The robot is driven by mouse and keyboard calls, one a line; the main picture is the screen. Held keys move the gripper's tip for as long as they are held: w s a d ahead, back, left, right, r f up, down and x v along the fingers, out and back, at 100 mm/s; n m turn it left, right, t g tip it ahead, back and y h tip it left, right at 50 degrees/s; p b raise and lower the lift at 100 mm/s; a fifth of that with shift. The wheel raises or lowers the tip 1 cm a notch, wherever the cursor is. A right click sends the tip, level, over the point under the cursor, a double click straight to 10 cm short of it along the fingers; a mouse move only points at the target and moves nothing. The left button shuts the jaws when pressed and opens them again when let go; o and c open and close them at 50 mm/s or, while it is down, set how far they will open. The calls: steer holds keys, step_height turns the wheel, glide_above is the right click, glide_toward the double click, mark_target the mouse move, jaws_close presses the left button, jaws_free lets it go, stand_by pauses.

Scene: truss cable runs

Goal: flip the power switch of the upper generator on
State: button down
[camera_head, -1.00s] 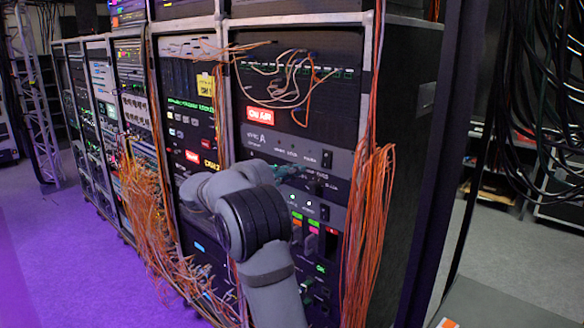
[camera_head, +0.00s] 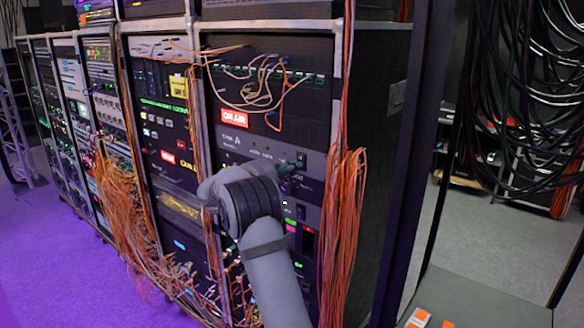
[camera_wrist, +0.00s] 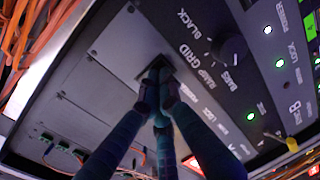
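The upper generator, the grey panel marked with an A (camera_head: 240,143), sits below the red ON AIR sign. Its black power switch (camera_head: 301,160) is at the panel's right end. My gripper (camera_head: 288,170) is in front of that end, close to the switch. In the wrist view, my gripper's dark fingers (camera_wrist: 157,78) are drawn together, with nothing seen held between them. Their tips are at the dark switch recess (camera_wrist: 146,62) and cover part of it. I cannot tell if they touch the switch or which way it is set.
A black knob (camera_wrist: 232,50) is beside the fingers in the wrist view. The unit marked B (camera_wrist: 297,104) has lit green lamps. Orange cables (camera_head: 343,220) hang down the rack's right edge, close to my gripper. A grey case (camera_head: 480,300) stands at the lower right.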

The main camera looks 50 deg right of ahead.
steer(key=f+h+b, duration=0.1)
steer(key=b, duration=0.5)
steer(key=h+b, duration=0.1)
steer(key=b, duration=0.6)
steer(key=shift+d+f, duration=0.35)
steer(key=shift+d, duration=0.05)
steer(key=a+b, duration=0.6)
steer(key=a, duration=0.8)
steer(key=shift+b, duration=0.35)
